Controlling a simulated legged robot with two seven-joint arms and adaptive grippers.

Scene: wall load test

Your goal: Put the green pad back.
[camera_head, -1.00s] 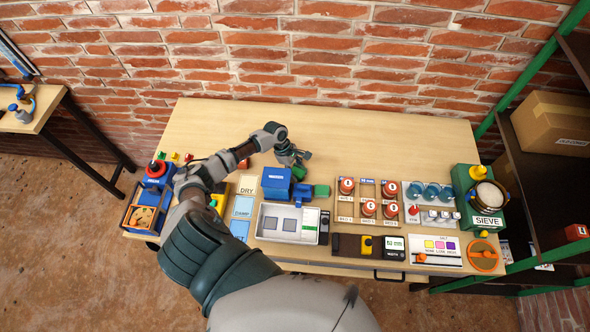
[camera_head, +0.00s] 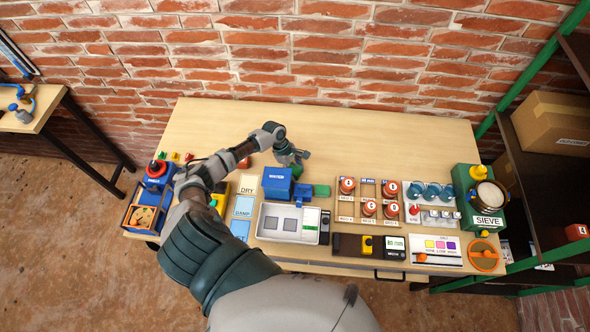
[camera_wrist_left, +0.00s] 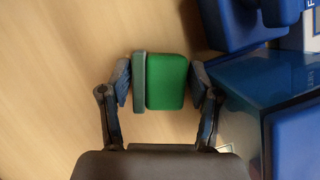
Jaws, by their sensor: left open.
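In the left wrist view the green pad (camera_wrist_left: 165,82), with a grey-green edge on one side, lies between the two fingertips of my left gripper (camera_wrist_left: 160,85). The fingers are open, one on each side of it. In the head view my left gripper (camera_head: 297,158) is above the table just behind the blue water box (camera_head: 277,182). A green piece (camera_head: 321,190) shows right of that box. I cannot tell whether it is the same pad. My right gripper is not seen.
A white tray (camera_head: 268,234) stands in front of the blue box. Red-topped jars (camera_head: 347,186) stand to the right, with a green sieve station (camera_head: 478,196) at the far right. The back of the table (camera_head: 380,135) is clear.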

